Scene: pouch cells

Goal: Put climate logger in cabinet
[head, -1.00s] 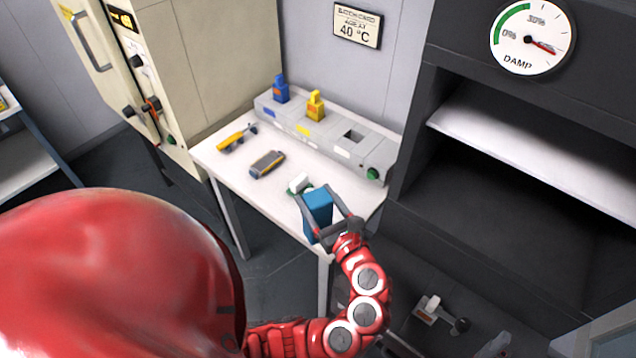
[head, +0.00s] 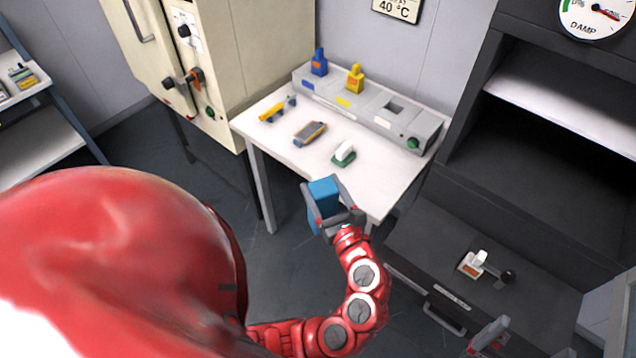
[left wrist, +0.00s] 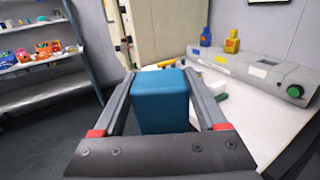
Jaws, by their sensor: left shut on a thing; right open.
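My left gripper (head: 338,212) is shut on a blue box (head: 324,195), which I take to be the climate logger. The box is held in the air just off the white bench's front edge; it also shows between the fingers in the left wrist view (left wrist: 162,100). A dark cabinet (head: 510,190) with a DAMP dial stands at the right, its front open on a pale shelf (head: 560,105). A cream cabinet (head: 250,70) with knobs stands at the left, shut. Part of my right gripper (head: 490,334) shows at the bottom right, open; much of it is cut off.
The white bench (head: 375,185) bears a grey multi-slot unit (head: 375,115) with blue and yellow pieces, a yellow tool (head: 278,110), a grey-yellow device (head: 310,133) and a green-white item (head: 344,153). A white item (head: 473,264) lies on the dark ledge below the cabinet opening.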

